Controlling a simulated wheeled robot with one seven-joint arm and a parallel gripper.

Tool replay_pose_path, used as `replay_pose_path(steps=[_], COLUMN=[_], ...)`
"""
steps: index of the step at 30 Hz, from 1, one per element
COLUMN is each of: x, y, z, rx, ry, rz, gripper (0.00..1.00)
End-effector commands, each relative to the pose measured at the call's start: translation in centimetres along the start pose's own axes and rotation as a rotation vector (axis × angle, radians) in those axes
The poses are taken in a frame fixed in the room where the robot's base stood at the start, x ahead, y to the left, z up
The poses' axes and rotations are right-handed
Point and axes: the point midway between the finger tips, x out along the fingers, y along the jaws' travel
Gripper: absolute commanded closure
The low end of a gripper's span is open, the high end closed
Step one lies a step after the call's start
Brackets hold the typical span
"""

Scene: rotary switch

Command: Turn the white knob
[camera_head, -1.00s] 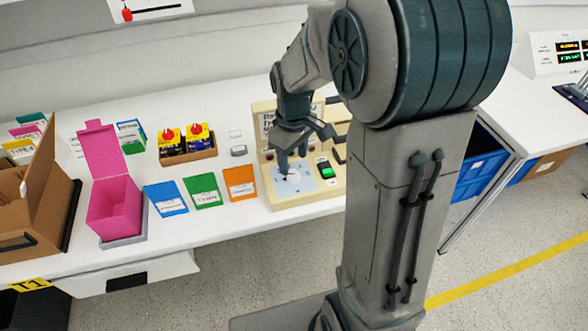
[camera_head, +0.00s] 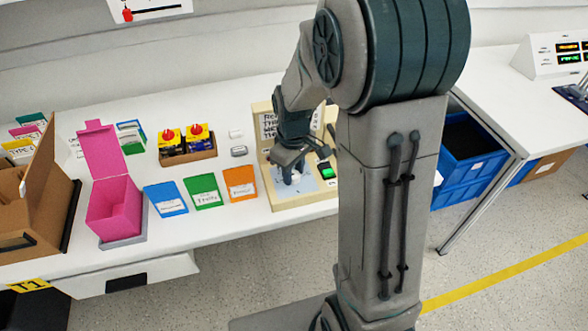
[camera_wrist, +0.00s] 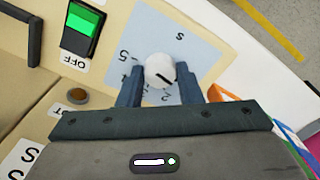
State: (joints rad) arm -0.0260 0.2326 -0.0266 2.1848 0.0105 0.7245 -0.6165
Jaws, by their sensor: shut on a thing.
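The white knob (camera_wrist: 160,69) shows in the wrist view as a round cap with a dark pointer line, on a light blue dial plate (camera_wrist: 194,45) with printed numbers. My gripper (camera_wrist: 157,88) has one blue-grey finger on each side of the knob and is shut on it. In the head view my gripper (camera_head: 288,174) reaches down onto the cream switch box (camera_head: 300,202), and a little of the knob (camera_head: 296,176) shows by the fingers. The lower part of the knob is hidden by the fingers.
A green switch (camera_wrist: 83,29) marked OFF sits beside the dial plate, with a brown round button (camera_wrist: 77,96) and a dark handle (camera_wrist: 34,42) nearby. Orange (camera_head: 240,183), green and blue cards and a pink box (camera_head: 114,212) lie left on the table.

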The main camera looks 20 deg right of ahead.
Motion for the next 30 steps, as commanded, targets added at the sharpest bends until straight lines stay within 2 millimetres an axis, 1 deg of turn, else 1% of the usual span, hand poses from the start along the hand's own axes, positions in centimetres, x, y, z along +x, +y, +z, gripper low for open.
replay_pose_path(steps=[5, 11, 17, 30], x=[-0.03, -0.02, -0.03, -0.08], y=[-0.02, -0.08, -0.1, -0.09], z=[-0.03, -0.08, -0.1, -0.11], rx=[0.026, 0.116, 0.277, 0.695], ry=[0.0, 0.0, 0.0, 0.0], rz=[0.001, 0.001, 0.001, 0.002], gripper=[0.91, 0.91, 0.91, 0.91])
